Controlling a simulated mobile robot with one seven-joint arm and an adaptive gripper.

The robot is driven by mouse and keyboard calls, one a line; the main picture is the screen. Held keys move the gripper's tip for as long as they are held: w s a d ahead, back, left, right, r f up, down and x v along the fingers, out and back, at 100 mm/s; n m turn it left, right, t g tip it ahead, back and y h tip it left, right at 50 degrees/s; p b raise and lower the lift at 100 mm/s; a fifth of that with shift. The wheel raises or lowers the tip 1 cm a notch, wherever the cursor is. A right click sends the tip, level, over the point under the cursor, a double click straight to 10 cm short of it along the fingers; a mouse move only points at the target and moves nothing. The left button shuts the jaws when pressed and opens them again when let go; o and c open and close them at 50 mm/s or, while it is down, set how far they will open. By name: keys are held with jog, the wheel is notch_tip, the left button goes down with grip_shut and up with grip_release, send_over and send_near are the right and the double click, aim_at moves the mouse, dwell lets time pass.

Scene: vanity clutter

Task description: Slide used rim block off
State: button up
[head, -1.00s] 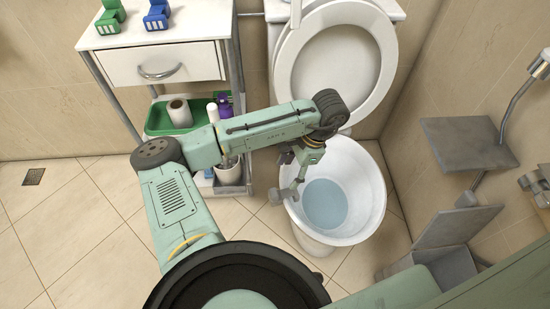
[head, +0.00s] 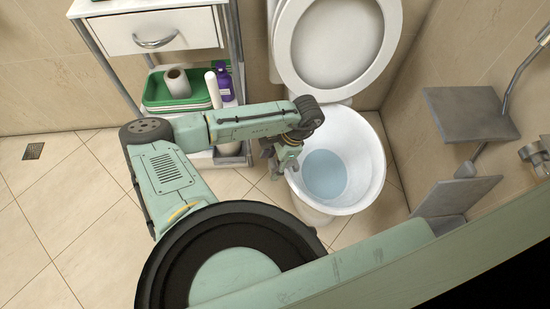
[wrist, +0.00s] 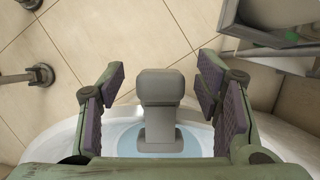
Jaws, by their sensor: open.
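The rim block is a grey, blocky clip (wrist: 160,88) on the edge of the white toilet bowl, with a narrower stem above the blue water in the wrist view. My gripper (wrist: 160,77) is open, with one dark-padded finger on each side of the block and a visible gap on both sides. In the head view, my gripper (head: 282,158) is at the left rim of the bowl (head: 372,180) and largely hides the block.
The raised toilet seat (head: 376,50) stands behind the bowl. A white cart (head: 160,32) with a green tray (head: 158,104), a paper roll and bottles stands at left. Grey wall-mounted panels (head: 470,112) are at right. Tiled floor is clear at the left.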

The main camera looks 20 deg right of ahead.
jog(key=shift+c, duration=0.3)
jog(key=c, duration=1.2)
jog(key=shift+r, duration=0.15)
